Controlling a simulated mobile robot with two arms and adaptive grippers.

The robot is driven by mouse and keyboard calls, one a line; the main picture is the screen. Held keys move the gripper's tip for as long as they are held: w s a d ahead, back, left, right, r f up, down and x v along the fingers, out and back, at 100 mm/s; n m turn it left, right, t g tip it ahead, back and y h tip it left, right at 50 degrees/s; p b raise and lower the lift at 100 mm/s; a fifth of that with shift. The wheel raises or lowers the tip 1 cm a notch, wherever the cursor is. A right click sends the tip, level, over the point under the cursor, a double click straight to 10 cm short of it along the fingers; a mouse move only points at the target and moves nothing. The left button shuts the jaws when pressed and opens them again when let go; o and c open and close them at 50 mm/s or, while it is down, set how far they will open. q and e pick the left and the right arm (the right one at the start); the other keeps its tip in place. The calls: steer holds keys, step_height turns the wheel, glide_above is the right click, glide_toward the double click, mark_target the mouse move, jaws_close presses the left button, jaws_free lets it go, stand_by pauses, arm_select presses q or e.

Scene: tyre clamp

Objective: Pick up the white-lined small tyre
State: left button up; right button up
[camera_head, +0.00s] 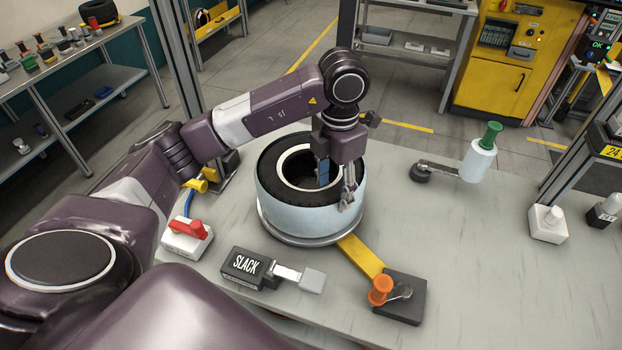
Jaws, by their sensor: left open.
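A black tyre (270,165) with a white ring round its hole lies flat inside a pale blue band (290,218) on a round base on the bench. My left gripper (336,184) points down over the tyre's right side and is open. One finger, with a blue pad, reaches at the tyre's hole. The other finger is nearer the front right of the band. I cannot tell whether either finger touches the tyre. The gripper and wrist hide part of the tyre's right and far side. My right gripper is not in view.
A block marked SLACK (246,266), a red-handled white box (187,240) and an orange-knobbed black block (402,297) stand in front of the band. A green-topped white cylinder (478,160) stands at right. The bench's right front is clear. Another black tyre (98,12) sits on the left shelf.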

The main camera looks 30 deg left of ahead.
arm_select(q)
step_height(320, 180, down, 3)
steer(key=shift+r+p, duration=0.2)
steer(key=shift+p, duration=0.1)
steer(key=shift+f+p, duration=0.55)
step_height(320, 180, down, 3)
steer(key=shift+f+p, duration=0.15)
steer(key=shift+p, duration=0.75)
steer(key=shift+w+f, duration=0.1)
steer(key=shift+f, duration=0.4)
jaws_close()
steer(key=shift+w+r, duration=0.1)
steer(key=shift+r, duration=0.05)
